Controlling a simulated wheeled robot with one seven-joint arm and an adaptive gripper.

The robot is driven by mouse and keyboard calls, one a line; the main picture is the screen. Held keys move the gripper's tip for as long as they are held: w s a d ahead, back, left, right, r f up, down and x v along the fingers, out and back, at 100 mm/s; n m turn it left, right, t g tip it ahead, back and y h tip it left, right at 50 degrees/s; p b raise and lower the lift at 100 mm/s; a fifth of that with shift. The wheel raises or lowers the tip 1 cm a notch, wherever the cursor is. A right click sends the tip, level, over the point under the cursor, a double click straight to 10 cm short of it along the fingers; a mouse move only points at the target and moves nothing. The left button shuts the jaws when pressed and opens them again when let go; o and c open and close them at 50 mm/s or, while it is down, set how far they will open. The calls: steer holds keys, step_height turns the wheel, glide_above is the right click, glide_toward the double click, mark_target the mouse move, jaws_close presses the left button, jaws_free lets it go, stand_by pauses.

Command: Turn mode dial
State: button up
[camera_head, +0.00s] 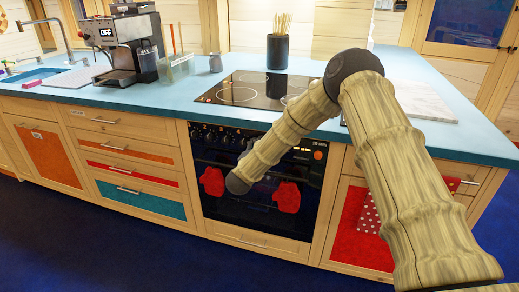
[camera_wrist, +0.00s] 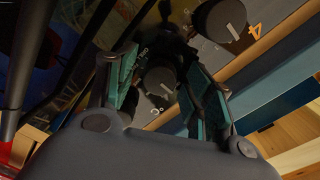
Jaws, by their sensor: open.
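A round black dial (camera_wrist: 160,80) with a pale pointer line shows in the wrist view, on the oven's front panel. My gripper (camera_wrist: 158,58) is open, with its teal-padded fingers on either side of this dial; I cannot tell whether they touch it. A second black dial (camera_wrist: 219,20) with an orange 4 beside it sits to the upper right, outside the fingers. In the head view the oven (camera_head: 225,213) has a row of black dials (camera_head: 212,136) along its upper front. My arm covers part of this row and hides the gripper. Which dial is the mode dial is not clear.
Red oven mitts (camera_head: 212,181) hang at the oven front, below the dials. A dark bar (camera_wrist: 30,70) runs close by on the left in the wrist view. The blue counter (camera_head: 200,92) above holds a coffee machine (camera_head: 125,45) and a black hob (camera_head: 250,90).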

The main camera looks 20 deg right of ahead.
steer(key=v, duration=1.1)
steer(key=shift+s+a, duration=0.2)
steer(key=shift+s, duration=0.1)
steer(key=s+a+f+n+g+y+p, duration=0.1)
steer(key=s+f+n+g+y+p, duration=0.4)
steer(key=s+f, duration=0.55)
steer(key=s+a+f+n+y+p, duration=0.2)
steer(key=s+f+n+y, duration=0.2)
steer(key=s+f+n, duration=0.5)
steer(key=s+d+f+n+g+p, duration=0.1)
steer(key=s+g, duration=0.2)
steer(key=s, duration=0.8)
steer(key=s+d+f+n+g+p, duration=0.1)
steer(key=s+d+n+g+p, duration=0.1)
steer(key=s, duration=1)
steer(key=s+d+f+n+g+y+p, duration=0.1)
steer(key=s+g, duration=0.3)
steer(key=s, duration=0.7)
steer(key=shift+s+d+n+p, duration=0.3)
steer(key=shift+d+n+p, duration=0.2)
steer(key=shift+n, duration=0.1)
steer(key=shift+c, duration=1.3)
steer(key=shift+s+d, duration=0.1)
steer(key=shift+d, duration=0.05)
steer(key=shift+c, duration=0.5)
